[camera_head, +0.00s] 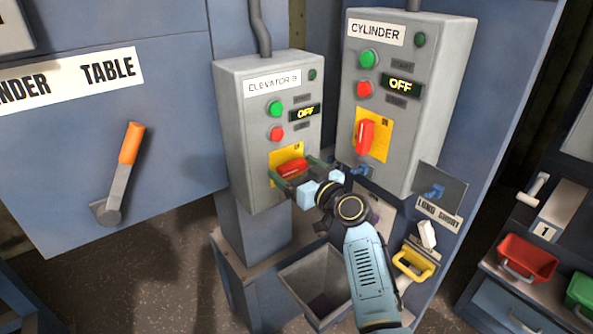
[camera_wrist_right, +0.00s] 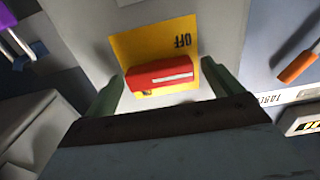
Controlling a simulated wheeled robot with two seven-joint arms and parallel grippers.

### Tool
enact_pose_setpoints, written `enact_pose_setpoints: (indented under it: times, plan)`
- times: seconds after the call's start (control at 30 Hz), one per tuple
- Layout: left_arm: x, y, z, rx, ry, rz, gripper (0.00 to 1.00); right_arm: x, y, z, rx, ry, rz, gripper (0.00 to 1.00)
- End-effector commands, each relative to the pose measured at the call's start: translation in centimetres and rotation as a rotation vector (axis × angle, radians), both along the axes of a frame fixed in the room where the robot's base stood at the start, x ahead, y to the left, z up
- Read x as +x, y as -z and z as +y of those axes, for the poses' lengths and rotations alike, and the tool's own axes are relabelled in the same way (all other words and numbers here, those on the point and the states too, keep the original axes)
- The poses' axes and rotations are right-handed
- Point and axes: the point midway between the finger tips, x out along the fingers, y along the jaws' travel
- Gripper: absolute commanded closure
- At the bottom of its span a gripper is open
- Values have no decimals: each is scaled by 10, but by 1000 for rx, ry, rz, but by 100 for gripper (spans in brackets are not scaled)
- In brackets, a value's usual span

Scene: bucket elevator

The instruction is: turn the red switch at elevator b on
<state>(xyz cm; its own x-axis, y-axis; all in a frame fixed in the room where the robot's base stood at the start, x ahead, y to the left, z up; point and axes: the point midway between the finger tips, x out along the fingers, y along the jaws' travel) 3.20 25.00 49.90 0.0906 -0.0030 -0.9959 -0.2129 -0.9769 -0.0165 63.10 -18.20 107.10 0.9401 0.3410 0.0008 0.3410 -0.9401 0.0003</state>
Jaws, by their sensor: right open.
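The elevator B box (camera_head: 232,100) is a grey panel with a green button, a red button and a display reading OFF. Its red switch (camera_head: 292,168) sits on a yellow plate (camera_head: 276,156) low on the box and lies nearly sideways. My right gripper (camera_head: 291,172) is at the switch, its fingers open on either side of it. In the right wrist view the red switch (camera_wrist_right: 160,76) lies between the two green fingers, with a gap at each side. The plate's OFF mark shows there, upside down. My left gripper is not in view.
The cylinder box (camera_head: 437,100) stands close on the right, with its own red switch (camera_head: 366,136) upright and its display reading OFF. An orange-handled lever (camera_head: 130,145) is on the left. An open grey bin (camera_head: 315,275) is below. Red and green bins are at the far right.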

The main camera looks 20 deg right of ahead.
Motion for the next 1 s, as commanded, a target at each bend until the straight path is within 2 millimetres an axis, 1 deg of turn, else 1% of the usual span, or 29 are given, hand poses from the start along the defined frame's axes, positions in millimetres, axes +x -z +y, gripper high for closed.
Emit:
enact_pose_setpoints:
  times: [0.03, 0.3, 0.33, 0.37, 0.67, 0.87, 1.0]
  plan:
    - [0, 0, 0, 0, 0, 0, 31, 0, 0, 0, 0, 0, 0, 13]
    - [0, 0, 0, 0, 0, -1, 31, 0, 0, 0, 0, 0, 1, 48]
    - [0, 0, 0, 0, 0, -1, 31, 0, 0, 0, 0, 0, 1, 52]
    - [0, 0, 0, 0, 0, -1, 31, 0, 0, 0, 0, 0, 1, 54]
    - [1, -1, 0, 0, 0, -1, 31, -1, 1, 0, 39, -1, 15, 54]
    - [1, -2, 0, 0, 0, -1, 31, -1, 1, 0, 143, -1, 55, 54]
    - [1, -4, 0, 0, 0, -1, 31, -1, 1, -1, 253, -1, 95, 54]
